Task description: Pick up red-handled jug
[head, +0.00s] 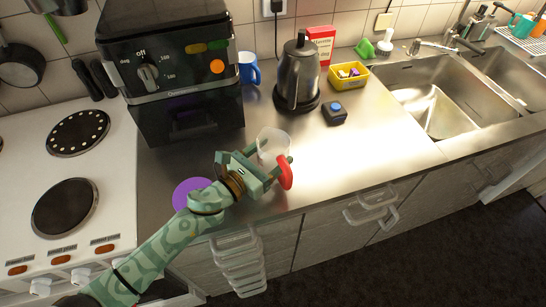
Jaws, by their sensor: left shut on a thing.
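The red-handled jug (272,144) is a clear, whitish vessel at the front of the steel counter. Its red handle (285,173) points towards the counter's front edge. My left gripper (271,168) reaches in from the left and is shut on the jug, with its fingers at the near side by the handle. The gripper partly hides the jug's lower part, and I cannot tell whether its base touches the counter. My right gripper is not in view.
A black air fryer (188,115) stands behind my left arm. A kettle (298,75), blue mug (249,68), small dark box (334,113) and yellow tub (349,80) stand behind the jug. A purple disc (187,192) lies beside my wrist. The counter right of the jug is clear up to the sink (437,110).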

